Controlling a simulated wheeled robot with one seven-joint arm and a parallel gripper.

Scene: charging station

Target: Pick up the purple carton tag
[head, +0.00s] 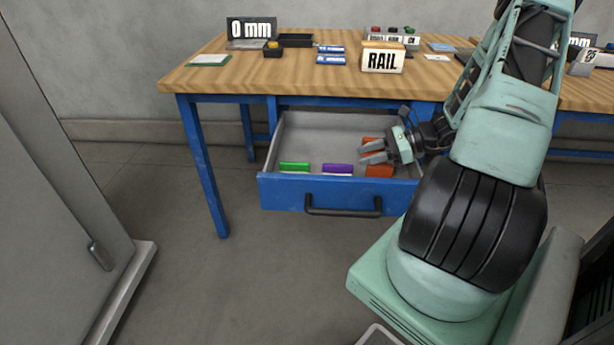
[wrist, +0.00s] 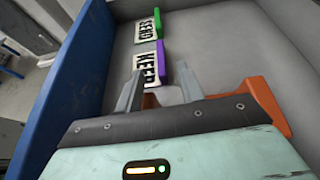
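The purple carton tag (head: 338,169) lies in the open drawer near its front, between the green tag and an orange one. In the wrist view the purple tag (wrist: 162,62) is an upright strip beside a white label reading KEEP (wrist: 146,66). My gripper (head: 362,153) is inside the drawer's space, to the right of the purple tag. Its two fingers (wrist: 160,80) are apart with nothing held. In the wrist view the purple tag shows in the gap between the fingertips and beyond them; I cannot tell if they touch it.
A green tag (head: 294,167) with a SEND label (wrist: 146,29) lies left of the purple one. Orange tags (head: 380,171) lie at right, one partly behind my gripper. The blue drawer front (head: 325,197) and the wooden tabletop (head: 240,72) bound the space.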

